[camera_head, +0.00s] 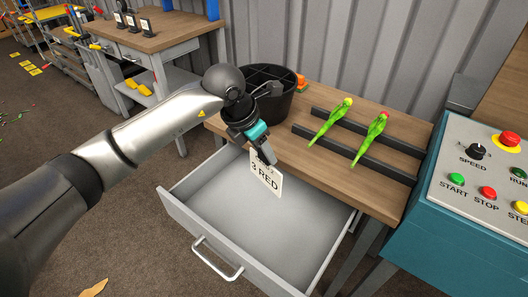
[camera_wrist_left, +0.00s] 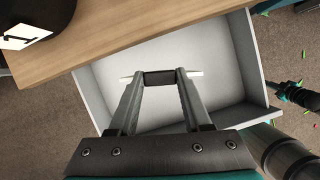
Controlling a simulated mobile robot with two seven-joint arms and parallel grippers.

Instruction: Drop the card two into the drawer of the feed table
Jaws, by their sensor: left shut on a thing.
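The drawer looks empty and is pulled out from the wooden feed table (camera_head: 300,165). A dark, teal-marked part at the right of the left wrist view looks like my right gripper (camera_wrist_left: 294,95); its jaws are unclear.
A black divided bucket (camera_head: 275,101) stands on the table behind my left gripper. Two tulip bunches (camera_head: 331,122) (camera_head: 370,139) lie across dark rails (camera_head: 390,169). A teal control panel (camera_head: 455,240) stands at the right. Another workbench (camera_head: 165,38) is at the back left.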

